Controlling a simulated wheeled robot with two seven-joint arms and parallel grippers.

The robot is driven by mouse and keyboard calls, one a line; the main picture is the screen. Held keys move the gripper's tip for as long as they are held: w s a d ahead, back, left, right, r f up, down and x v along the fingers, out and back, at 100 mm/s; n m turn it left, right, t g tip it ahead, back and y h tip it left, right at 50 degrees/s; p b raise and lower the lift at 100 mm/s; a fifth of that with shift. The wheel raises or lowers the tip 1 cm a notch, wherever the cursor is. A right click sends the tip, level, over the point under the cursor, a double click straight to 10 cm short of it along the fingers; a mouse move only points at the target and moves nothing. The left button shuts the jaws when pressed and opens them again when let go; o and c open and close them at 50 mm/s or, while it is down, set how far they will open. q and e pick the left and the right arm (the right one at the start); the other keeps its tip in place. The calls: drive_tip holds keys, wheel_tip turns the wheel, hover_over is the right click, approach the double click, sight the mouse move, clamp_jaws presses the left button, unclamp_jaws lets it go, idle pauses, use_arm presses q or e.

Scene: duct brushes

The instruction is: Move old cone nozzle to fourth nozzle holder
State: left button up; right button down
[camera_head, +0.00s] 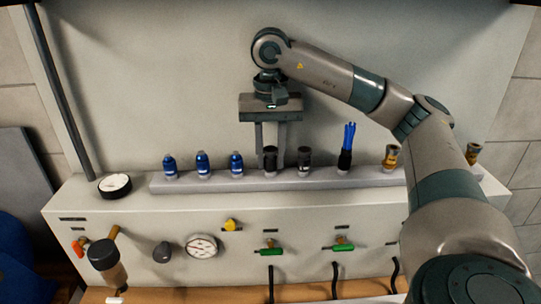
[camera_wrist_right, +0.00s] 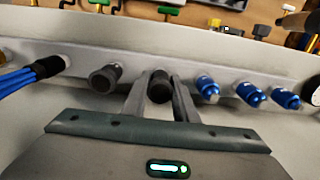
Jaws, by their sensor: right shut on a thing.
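My right gripper (camera_head: 270,165) comes down from above onto the grey holder rail (camera_head: 215,184) and is shut on a dark nozzle (camera_head: 270,155). The nozzle stands upright, fourth from the left, just right of three blue nozzles (camera_head: 203,162). In the right wrist view the dark nozzle (camera_wrist_right: 159,86) is between the two fingers (camera_wrist_right: 160,98). I cannot tell whether its base is fully seated in the rail. A second dark nozzle (camera_head: 304,160) stands just to its right. No label shows which is the old cone nozzle. My left gripper is out of view.
A blue-bristled brush (camera_head: 347,148) and brass-coloured nozzles (camera_head: 390,155) stand farther right on the rail, partly near my right arm. A round gauge (camera_head: 115,186) lies at the left on the cabinet top. Valves and a gauge (camera_head: 202,246) are on the front panel.

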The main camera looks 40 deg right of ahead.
drive_tip(key=shift+f, duration=0.15)
drive_tip(key=c, duration=1.3)
unclamp_jaws()
drive_tip(key=shift+c, duration=0.2)
drive_tip(key=shift+r, duration=0.65)
wheel_tip(320, 180, up, 11)
drive_tip(key=p, duration=0.2)
drive_tip(key=shift+f, duration=0.15)
